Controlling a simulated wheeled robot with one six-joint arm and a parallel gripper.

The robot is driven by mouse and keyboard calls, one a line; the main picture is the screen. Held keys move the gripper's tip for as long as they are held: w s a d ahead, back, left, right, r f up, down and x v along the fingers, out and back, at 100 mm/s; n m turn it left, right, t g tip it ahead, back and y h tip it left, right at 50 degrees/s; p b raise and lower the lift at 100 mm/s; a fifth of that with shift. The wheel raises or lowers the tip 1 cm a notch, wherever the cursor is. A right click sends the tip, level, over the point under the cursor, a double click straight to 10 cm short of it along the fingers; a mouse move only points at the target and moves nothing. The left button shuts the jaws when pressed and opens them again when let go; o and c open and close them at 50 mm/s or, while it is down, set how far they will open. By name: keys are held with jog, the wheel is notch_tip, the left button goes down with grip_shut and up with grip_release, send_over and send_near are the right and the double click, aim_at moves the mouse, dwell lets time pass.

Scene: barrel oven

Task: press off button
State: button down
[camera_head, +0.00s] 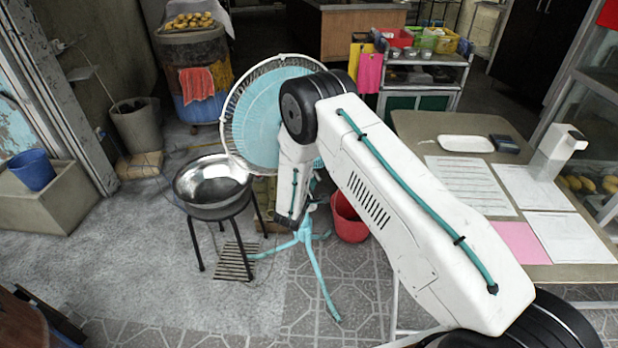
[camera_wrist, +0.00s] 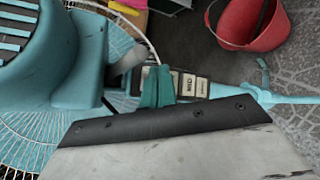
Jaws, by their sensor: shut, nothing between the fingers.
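A teal standing fan (camera_head: 262,112) with a round wire guard stands on splayed legs in the middle of the head view. In the wrist view its teal body (camera_wrist: 80,60) fills the left side, with a row of pale buttons (camera_wrist: 188,85) near the middle. The labels are too small to read. My gripper (camera_wrist: 152,92) is shut and empty, with its teal tips at the left end of the button row, partly covering it. I cannot tell whether the tips touch a button. In the head view my arm hides part of the fan.
A metal bowl (camera_head: 212,182) on a black stand is left of the fan. A red bucket (camera_head: 350,222) is close by on the right, also in the wrist view (camera_wrist: 240,25). A table (camera_head: 425,125) with papers stands at the right.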

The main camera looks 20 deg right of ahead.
jog(key=shift+w, duration=0.1)
dwell(0.5)
jog(key=shift+w+a, duration=0.1)
jog(key=shift+w, duration=0.2)
jog(key=shift+w, duration=0.4)
dwell(0.5)
jog(key=shift+s, duration=0.15)
jog(key=shift+s, duration=0.7)
jog(key=shift+s+d, duration=0.2)
jog(key=shift+s, duration=0.6)
jog(key=shift+s+d, duration=0.15)
jog(key=shift+s, duration=0.7)
jog(key=shift+s+d, duration=0.2)
jog(key=shift+s, duration=0.6)
